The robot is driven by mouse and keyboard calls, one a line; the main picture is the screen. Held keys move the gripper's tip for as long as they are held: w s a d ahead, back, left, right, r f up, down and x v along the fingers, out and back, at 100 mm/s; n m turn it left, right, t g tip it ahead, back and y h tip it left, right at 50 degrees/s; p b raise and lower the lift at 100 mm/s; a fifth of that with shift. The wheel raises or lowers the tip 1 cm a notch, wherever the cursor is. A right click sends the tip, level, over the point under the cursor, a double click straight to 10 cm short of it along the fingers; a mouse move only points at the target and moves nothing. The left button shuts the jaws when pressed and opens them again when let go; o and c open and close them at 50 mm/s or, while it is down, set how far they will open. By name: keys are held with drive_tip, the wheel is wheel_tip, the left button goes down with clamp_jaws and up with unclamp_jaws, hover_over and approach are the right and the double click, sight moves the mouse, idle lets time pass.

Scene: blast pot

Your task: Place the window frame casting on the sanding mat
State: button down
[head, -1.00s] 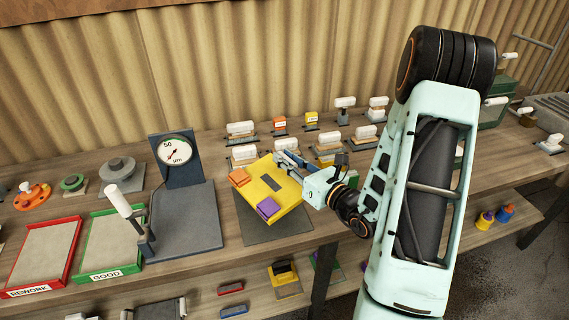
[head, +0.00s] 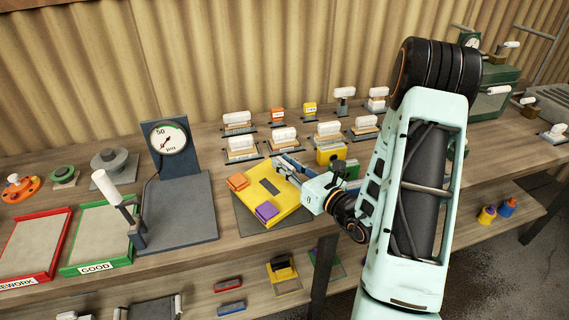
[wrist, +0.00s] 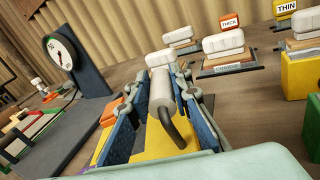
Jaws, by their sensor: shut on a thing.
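The window frame casting (head: 258,192) is a yellow plate with a dark slot, an orange block on its left and a purple block at its front. It lies over the dark grey sanding mat (head: 246,219) in the head view; I cannot tell whether it touches the mat. My gripper (head: 283,165) is at its far right side. In the wrist view, my blue fingers (wrist: 160,100) are shut around a white handle with a dark curved bar, above the yellow casting (wrist: 158,142). The fingers hide part of the casting.
A gauge (head: 169,140) on a grey base stands left of the mat. Green GOOD (head: 100,267) and red REWORK (head: 30,280) trays lie further left. Several white-handled blocks (head: 285,138) stand behind the casting, and a yellow block (head: 330,153) is close to my gripper.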

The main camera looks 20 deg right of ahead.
drive_tip(key=shift+s+a+f+b, duration=0.2)
drive_tip(key=shift+f+b, duration=0.3)
drive_tip(key=shift+f, duration=0.1)
drive_tip(key=shift+s+a+f+b, duration=0.15)
drive_tip(key=shift+f+b, duration=0.3)
drive_tip(key=shift+f, duration=0.1)
idle(0.6)
drive_tip(key=c, duration=1.7)
unclamp_jaws()
drive_tip(key=shift+w, duration=0.15)
drive_tip(key=shift+d, duration=0.1)
